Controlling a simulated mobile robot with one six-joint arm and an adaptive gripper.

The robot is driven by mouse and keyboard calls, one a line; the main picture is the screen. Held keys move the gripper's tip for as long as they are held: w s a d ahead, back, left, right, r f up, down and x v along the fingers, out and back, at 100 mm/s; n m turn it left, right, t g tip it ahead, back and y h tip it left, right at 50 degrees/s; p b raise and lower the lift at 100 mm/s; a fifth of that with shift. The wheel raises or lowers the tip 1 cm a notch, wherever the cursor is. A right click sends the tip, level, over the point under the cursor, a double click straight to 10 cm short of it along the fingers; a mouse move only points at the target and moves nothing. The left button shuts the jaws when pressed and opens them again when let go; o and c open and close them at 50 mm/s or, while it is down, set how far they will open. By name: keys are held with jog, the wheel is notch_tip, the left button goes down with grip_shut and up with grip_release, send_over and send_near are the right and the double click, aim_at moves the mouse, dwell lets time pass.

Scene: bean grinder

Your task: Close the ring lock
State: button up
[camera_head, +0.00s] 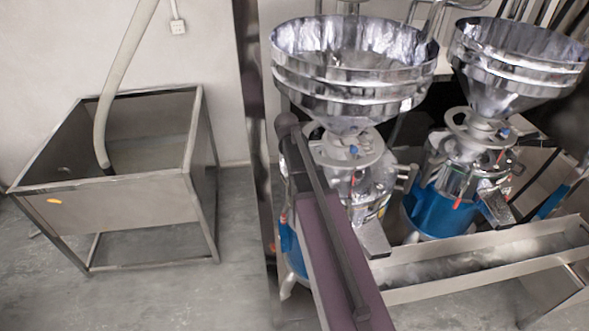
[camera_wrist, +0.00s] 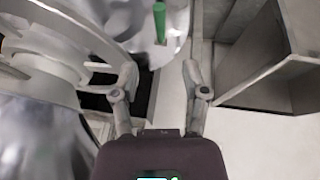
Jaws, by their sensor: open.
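Two bean grinders stand side by side in the head view, each with a shiny funnel hopper, a metal body and a blue base. The left grinder has a pale ring-shaped part (camera_head: 347,152) under its hopper, and the right grinder has a similar ring (camera_head: 482,130). I cannot tell which part is the ring lock. In the wrist view a large pale spoked ring (camera_wrist: 45,48) fills the upper left, beside a green handle (camera_wrist: 160,22). My gripper (camera_wrist: 160,80) is open and empty, with its fingers apart, right of the ring. My arm hides part of the left grinder in the head view.
A long metal trough (camera_head: 480,262) runs in front of the grinders. An open metal bin (camera_head: 115,205) with a pale hose (camera_head: 118,75) stands on the floor at left. The wrist view shows a grey box-like panel (camera_wrist: 270,50) at right.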

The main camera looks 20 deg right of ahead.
jog(key=shift+b+x, duration=5)
jog(key=shift+x, duration=0.75)
grip_shut()
